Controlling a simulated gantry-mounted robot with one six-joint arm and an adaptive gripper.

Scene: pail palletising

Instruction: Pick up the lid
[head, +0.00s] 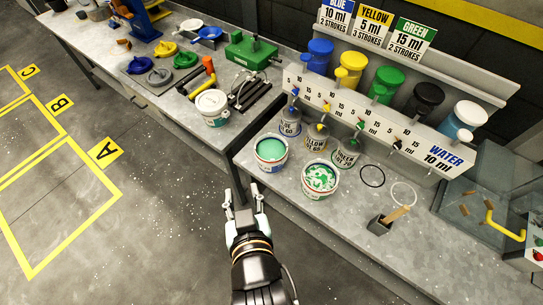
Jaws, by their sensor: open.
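The frame does not show which one is meant. A white-topped pail (212,110) stands near that bench's front edge. My gripper (243,196) is open and empty at the lower middle, over the floor side of the benches, apart from all lids and pails.
Two open pails, one with green contents (270,153) and one with green and white contents (320,178), stand on the right bench (370,228). Behind them is a dispenser rack (425,145).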

